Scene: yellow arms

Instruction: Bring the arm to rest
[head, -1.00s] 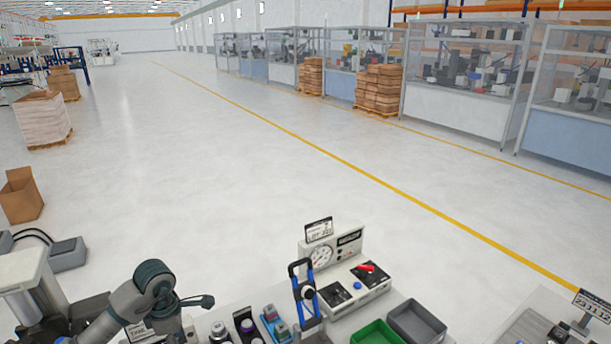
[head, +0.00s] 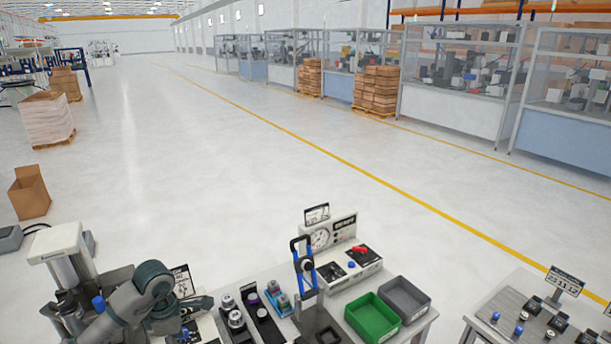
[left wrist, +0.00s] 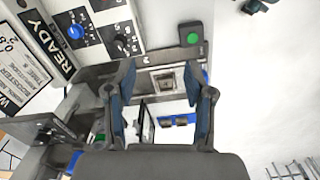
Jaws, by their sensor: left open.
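My left arm comes in at the lower left of the head view, with its gripper (head: 197,304) over the left end of the bench (head: 263,278). In the left wrist view the gripper (left wrist: 163,100) shows two dark fingers set well apart, with nothing held between them. Beyond the fingers is a grey fixture (left wrist: 165,80) on a machine with a READY sign (left wrist: 50,52), a blue knob (left wrist: 75,31) and a green button (left wrist: 192,38). My right gripper is not in view.
The bench carries a gauge unit (head: 340,234), a blue-handled clamp (head: 303,260), a green bin (head: 372,318) and a grey bin (head: 404,299). A second table (head: 490,302) stands at the right. An open carton (head: 29,192) sits on the floor. The floor beyond the bench is clear.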

